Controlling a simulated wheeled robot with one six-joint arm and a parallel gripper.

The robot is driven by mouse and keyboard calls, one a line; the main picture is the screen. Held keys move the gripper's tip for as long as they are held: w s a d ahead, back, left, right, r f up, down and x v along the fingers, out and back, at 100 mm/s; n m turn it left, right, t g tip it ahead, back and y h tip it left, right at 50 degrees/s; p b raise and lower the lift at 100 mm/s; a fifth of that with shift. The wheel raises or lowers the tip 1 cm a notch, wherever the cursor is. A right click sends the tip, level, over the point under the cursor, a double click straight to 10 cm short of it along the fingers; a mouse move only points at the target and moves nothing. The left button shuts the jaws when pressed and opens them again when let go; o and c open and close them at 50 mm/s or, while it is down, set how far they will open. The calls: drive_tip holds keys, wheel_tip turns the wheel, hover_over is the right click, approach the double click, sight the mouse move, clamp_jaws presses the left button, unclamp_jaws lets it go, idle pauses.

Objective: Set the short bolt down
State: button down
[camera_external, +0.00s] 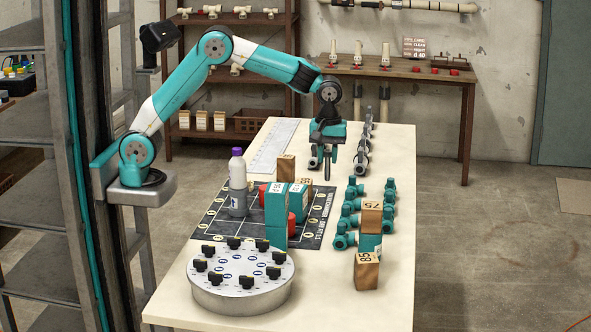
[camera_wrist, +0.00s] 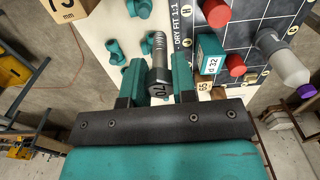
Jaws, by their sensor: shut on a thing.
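The short bolt (camera_wrist: 158,62) is grey with a threaded shank, and its head bears the number 70 in the wrist view. My gripper (camera_wrist: 158,84) is shut on it, with a teal finger on each side of the head. In the external view my gripper (camera_external: 325,163) points down over the far part of the cream table (camera_external: 390,290). A thin dark part between the fingers there is likely the bolt. I cannot tell whether the bolt's end touches the table.
A row of grey metal parts (camera_external: 363,147) stands just right of my gripper. Teal fittings (camera_external: 349,207) and numbered wooden blocks (camera_external: 367,270) stand nearer. A dark grid mat (camera_external: 212,222) holds a bottle (camera_external: 238,188) and boxes. A round tray (camera_external: 240,298) with black knobs is in front.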

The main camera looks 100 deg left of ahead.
drive_tip(key=s+a+b, duration=0.1)
drive_tip(key=s+a, duration=0.2)
drive_tip(key=a, duration=0.4)
drive_tip(key=shift+s+d+f+p, duration=0.1)
drive_tip(key=shift+f+p, duration=0.8)
drive_tip(key=shift+f, duration=9)
drive_tip(key=shift+f, duration=0.1)
drive_tip(key=c, duration=0.9)
unclamp_jaws()
wheel_tip(320, 180, up, 12)
drive_tip(key=f+b, duration=0.1)
drive_tip(key=b, duration=0.1)
drive_tip(key=s+r+m+y, duration=0.2)
drive_tip(key=s+r+m, duration=0.3)
drive_tip(key=s+r, duration=0.65)
drive_tip(key=s+m, duration=0.2)
drive_tip(key=s, duration=0.4)
drive_tip(key=s+m+y, duration=0.1)
drive_tip(key=s+m, duration=0.1)
drive_tip(key=s, duration=0.4)
drive_tip(key=s+m+y, duration=0.1)
drive_tip(key=s+m, duration=0.1)
drive_tip(key=s, duration=0.4)
drive_tip(key=shift+s+d+r, duration=0.2)
drive_tip(key=shift+s, duration=0.1)
